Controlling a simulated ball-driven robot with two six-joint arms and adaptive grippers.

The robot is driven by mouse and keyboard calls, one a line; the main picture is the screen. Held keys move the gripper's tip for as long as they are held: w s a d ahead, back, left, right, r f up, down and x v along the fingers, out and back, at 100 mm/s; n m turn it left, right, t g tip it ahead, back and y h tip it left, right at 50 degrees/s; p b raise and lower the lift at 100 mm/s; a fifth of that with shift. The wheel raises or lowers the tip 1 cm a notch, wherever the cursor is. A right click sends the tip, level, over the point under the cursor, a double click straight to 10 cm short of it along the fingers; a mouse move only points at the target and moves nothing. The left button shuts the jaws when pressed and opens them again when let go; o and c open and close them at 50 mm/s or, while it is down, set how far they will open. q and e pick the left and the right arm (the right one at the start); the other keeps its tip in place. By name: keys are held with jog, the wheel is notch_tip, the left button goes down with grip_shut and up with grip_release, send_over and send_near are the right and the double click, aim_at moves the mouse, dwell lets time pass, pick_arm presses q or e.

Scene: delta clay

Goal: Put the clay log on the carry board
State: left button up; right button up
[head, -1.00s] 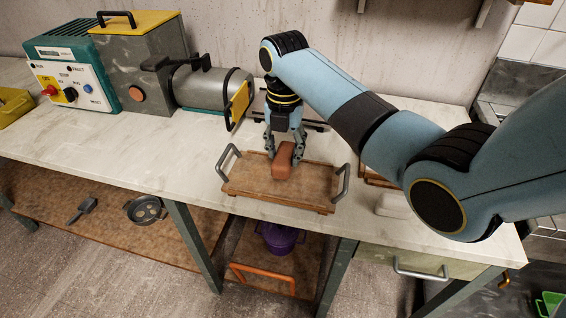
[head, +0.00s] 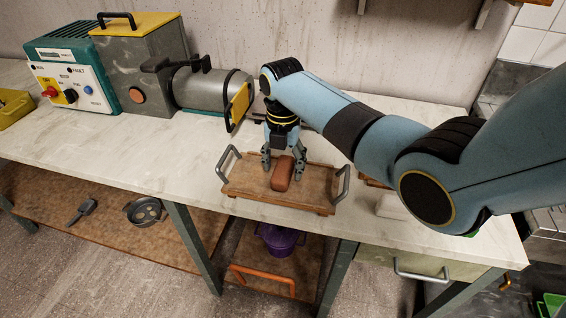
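The reddish-brown clay log (head: 282,175) is on the wooden carry board (head: 245,183), near its middle, and seems to rest on the surface. The board lies on the bench and has a grey metal handle at each end. My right gripper (head: 283,171) reaches down over the board from behind the log. Its fingers stand on either side of the log, spread wider than it, and look open. The far end of the log is partly hidden under the gripper. My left gripper is not in view.
A grey cylindrical machine (head: 203,90) with a yellow end plate stands behind the board to the left, near my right gripper. A teal control box (head: 66,75) is farther left. A whitish block (head: 390,206) lies right of the board. The bench front left is clear.

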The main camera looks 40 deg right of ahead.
aim_at(283, 168)
notch_tip(283, 168, up, 12)
jog(key=shift+r, duration=0.15)
dwell(0.6)
dwell(0.3)
